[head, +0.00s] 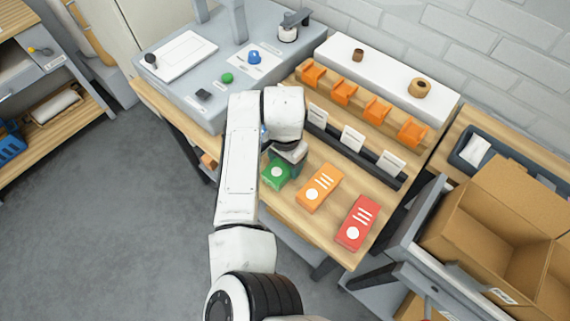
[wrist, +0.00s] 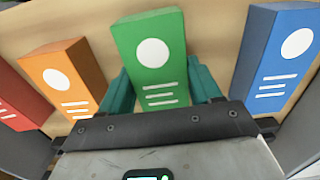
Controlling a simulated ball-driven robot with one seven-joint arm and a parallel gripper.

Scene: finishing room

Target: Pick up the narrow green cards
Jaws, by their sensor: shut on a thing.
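The green cards (head: 275,174) are a narrow upright-looking pack with a white dot and white lines, on the wooden table. In the wrist view the green pack (wrist: 150,52) stands between the two teal fingers of my gripper (wrist: 161,88), which is shut on it. In the head view my gripper (head: 287,158) is at the pack, and my arm hides part of it. I cannot tell whether the pack is lifted off the table.
An orange pack (head: 319,188) and a red pack (head: 356,223) stand to the right of the green one. A blue pack (wrist: 280,55) stands on its other side, close by; my arm hides it in the head view. A dark rail with white labels (head: 352,139) runs behind. Open cardboard boxes (head: 470,225) are at right.

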